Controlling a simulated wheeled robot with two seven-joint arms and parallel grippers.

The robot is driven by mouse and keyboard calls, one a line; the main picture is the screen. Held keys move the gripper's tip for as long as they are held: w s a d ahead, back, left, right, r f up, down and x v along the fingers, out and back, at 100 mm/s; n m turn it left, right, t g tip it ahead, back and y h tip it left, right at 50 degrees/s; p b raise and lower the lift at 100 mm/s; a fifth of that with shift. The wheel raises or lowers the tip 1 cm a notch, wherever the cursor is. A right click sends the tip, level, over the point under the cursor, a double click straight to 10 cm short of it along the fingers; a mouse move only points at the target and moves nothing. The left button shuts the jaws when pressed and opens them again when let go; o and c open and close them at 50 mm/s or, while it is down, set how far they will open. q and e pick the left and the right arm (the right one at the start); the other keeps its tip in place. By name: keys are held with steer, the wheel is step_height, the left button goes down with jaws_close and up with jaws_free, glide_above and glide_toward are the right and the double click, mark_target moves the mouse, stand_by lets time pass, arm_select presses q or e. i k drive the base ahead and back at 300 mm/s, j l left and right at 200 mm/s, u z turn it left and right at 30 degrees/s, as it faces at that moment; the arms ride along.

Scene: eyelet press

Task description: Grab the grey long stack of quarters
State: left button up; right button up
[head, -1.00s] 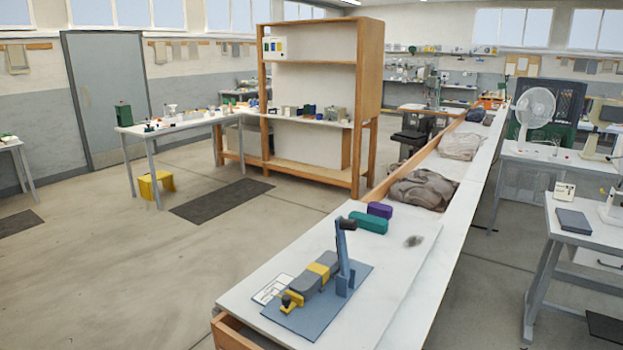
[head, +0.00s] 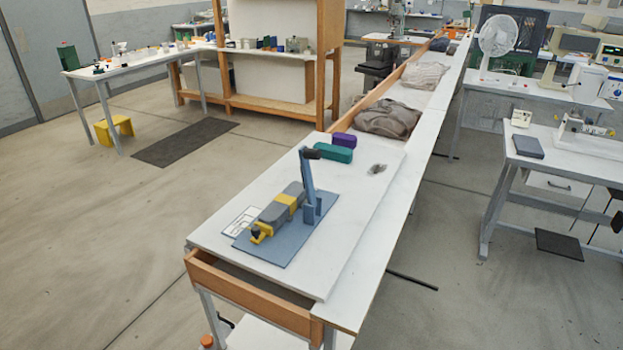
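A long grey piece with a yellow band across it (head: 273,214) lies on the blue base plate (head: 285,246) on the near end of the long white bench. It looks like the grey long stack, but single layers cannot be made out. An upright blue-grey lever post (head: 308,185) with a dark handle stands beside it on the plate. A small yellow part with a black knob (head: 261,233) sits at its near end. Neither of my grippers is in view.
A teal block (head: 334,153) and a purple block (head: 344,139) lie behind the press. Grey cloth heaps (head: 388,119) lie farther along the bench. A white sheet lies left of the plate. Open floor (head: 110,260) lies left of the bench.

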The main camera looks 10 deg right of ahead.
mark_target(286, 204)
steer(key=i+j+z, duration=0.5)
steer(key=j, duration=0.15)
steer(key=j+z, duration=0.25)
steer(key=i+j, duration=0.05)
steer(key=j, duration=0.05)
